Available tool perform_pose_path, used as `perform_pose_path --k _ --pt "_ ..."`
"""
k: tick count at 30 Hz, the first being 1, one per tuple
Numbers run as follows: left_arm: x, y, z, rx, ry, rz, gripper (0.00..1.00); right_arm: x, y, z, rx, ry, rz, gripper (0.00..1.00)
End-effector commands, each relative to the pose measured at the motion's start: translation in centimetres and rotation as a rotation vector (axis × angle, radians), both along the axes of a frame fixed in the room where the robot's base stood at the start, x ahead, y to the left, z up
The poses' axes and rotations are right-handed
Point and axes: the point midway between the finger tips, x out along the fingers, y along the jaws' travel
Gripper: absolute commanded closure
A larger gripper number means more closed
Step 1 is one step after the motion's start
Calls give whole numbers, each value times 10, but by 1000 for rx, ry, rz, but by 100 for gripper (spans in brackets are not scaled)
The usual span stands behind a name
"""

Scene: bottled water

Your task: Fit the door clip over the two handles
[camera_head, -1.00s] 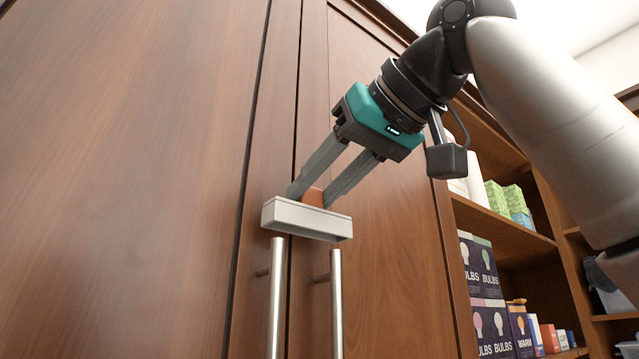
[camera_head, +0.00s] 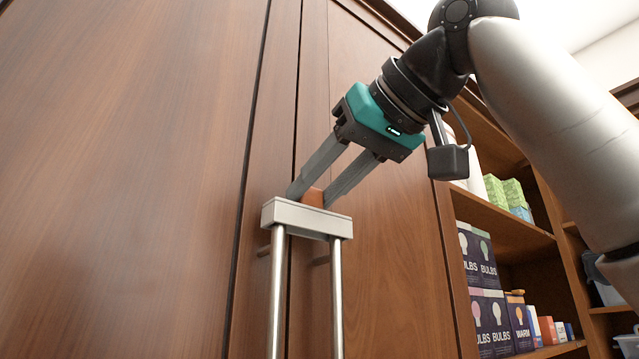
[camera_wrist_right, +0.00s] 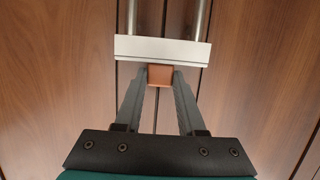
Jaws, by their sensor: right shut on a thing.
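The door clip is a white bar (camera_head: 306,218) with an orange-brown grip tab (camera_head: 312,197) on top. My right gripper (camera_head: 312,196) is shut on the tab, and the clip also shows in the right wrist view (camera_wrist_right: 161,50). The left handle (camera_head: 277,300) and the right handle (camera_head: 336,300) are upright metal bars on the two cabinet doors. In the head view their top ends meet the underside of the clip, one near each end. Whether the handle tops are inside the clip is hidden by its front wall. My left gripper is not in view.
The brown wooden cabinet doors (camera_head: 130,180) stand close behind the clip and handles. To the right, open shelves hold bulb boxes (camera_head: 478,255), green boxes (camera_head: 505,195) and small boxes (camera_head: 550,330).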

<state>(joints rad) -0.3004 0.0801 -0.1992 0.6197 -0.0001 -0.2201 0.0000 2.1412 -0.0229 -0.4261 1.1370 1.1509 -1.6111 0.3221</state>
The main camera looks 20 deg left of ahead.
Motion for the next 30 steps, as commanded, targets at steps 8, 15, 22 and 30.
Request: perform_pose_path --k 8,15,22,30 --pt "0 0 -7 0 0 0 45 0 0 -8 0 0 0 100" --pt "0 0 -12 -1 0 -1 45 0 0 -14 0 0 0 100" --pt "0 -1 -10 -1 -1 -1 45 0 0 -13 0 0 0 37" --pt "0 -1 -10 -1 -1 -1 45 0 0 -13 0 0 0 26"
